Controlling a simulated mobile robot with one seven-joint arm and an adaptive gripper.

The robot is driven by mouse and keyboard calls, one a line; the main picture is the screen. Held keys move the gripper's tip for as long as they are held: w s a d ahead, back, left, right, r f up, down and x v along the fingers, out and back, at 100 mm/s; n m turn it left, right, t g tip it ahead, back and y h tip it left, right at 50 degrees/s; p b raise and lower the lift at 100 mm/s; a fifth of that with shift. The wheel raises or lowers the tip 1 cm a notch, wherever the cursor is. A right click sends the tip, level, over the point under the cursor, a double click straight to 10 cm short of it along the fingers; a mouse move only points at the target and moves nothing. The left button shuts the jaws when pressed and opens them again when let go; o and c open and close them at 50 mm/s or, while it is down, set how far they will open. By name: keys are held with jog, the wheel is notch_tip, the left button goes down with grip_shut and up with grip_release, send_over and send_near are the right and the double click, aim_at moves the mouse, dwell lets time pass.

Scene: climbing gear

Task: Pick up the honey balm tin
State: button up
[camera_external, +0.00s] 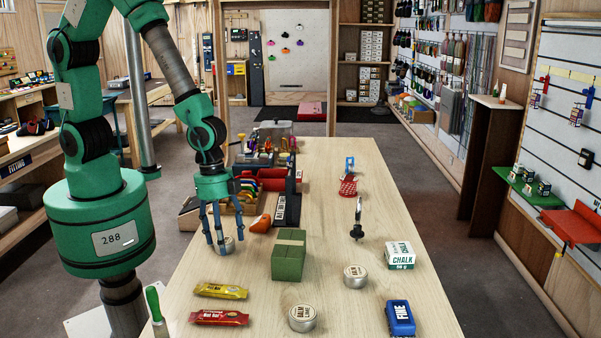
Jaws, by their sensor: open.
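Three small round silver tins stand on the wooden table (340,205). One tin (229,244) is at the table's left edge, right at my gripper's fingertips, and is partly hidden by them. A second tin (302,318) is at the front middle, with dark lettering that seems to include "BALM". A third tin (355,276) is farther right and a little farther back. The lettering is too small to tell which one is honey balm. My gripper (222,247) points down, open, with its fingers around or just beside the left tin. I cannot tell whether they touch it.
A green block (289,256) stands right of my gripper. An orange item (261,223) and a black box (287,208) are close behind. Yellow (221,291) and red (219,317) bars lie in front. A chalk box (400,255) and blue block (400,318) are at right.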

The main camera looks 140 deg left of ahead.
jog(key=c, duration=1.2)
jog(key=shift+c, duration=0.2)
jog(key=shift+r, duration=0.1)
jog(key=shift+r, duration=0.5)
jog(key=shift+s+d+r+p, duration=0.1)
jog(key=shift+s+r+p, duration=0.1)
jog(key=shift+r, duration=0.45)
jog(key=shift+s+d+r+p, duration=0.1)
jog(key=shift+s+r+p, duration=0.05)
jog(key=shift+r, duration=0.45)
jog(key=s+d, duration=0.2)
jog(key=s, duration=0.5)
jog(key=s+d+r, duration=0.1)
jog(key=s+d, duration=0.2)
jog(key=s, duration=0.4)
jog(key=shift+d+r+p, duration=0.15)
jog(key=shift+d+p, duration=0.15)
jog(key=shift+p, duration=0.1)
